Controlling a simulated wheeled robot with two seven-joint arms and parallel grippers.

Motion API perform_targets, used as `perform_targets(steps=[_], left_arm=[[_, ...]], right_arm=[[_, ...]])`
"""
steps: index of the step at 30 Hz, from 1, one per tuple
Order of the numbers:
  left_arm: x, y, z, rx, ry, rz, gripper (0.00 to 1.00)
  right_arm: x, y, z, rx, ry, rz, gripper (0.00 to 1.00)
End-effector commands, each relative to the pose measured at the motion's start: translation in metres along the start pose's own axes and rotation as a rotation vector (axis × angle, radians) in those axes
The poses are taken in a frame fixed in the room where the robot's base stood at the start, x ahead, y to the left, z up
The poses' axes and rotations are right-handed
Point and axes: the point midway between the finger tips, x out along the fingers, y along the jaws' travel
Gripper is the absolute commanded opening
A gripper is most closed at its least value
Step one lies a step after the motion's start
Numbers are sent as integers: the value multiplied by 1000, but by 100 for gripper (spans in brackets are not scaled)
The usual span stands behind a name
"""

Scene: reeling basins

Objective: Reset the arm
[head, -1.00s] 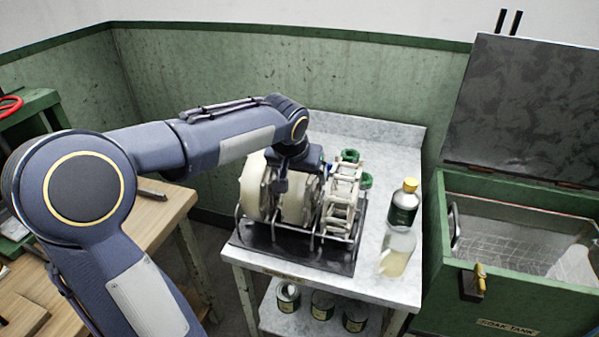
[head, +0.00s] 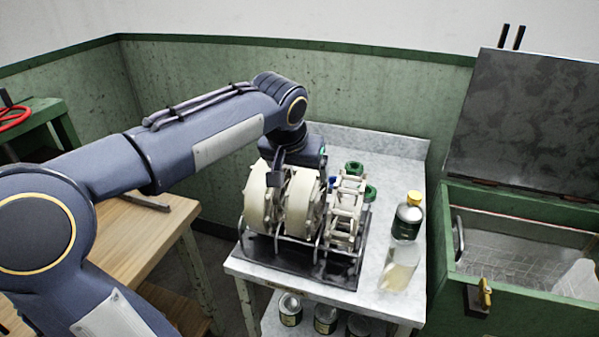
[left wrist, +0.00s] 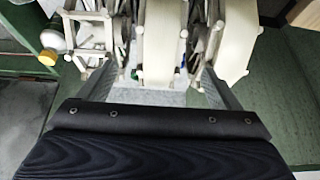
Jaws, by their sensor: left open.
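My left gripper (head: 285,168) is at the end of the dark blue arm, just above and behind the cream reels (head: 262,200). Its fingers stand apart in the left wrist view (left wrist: 157,88), with no object held between them. The reels sit on a dark wire-framed stand (head: 300,258) on the grey-topped table, and also show beyond the fingers in the left wrist view (left wrist: 160,35). In the head view the arm partly hides the fingertips. My right gripper is in neither view.
A cream slatted frame (head: 345,215) stands beside the reels. A yellow-capped bottle (head: 407,220) and a clear bottle (head: 399,265) stand to the right on the table (head: 400,180). A green tank (head: 520,300) with its lid up is farther right. A wooden bench (head: 125,235) is at left.

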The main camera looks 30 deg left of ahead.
Motion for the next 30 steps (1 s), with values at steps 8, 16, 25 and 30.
perform_targets(steps=[8,16,25,30], left_arm=[[0,0,0,0,0,0,85],[-5,-2,28,4,-12,45,85],[-13,20,192,5,-45,309,85],[-6,39,251,-11,-40,401,85]], right_arm=[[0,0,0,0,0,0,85],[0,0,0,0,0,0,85],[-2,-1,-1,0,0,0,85],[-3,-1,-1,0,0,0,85]])
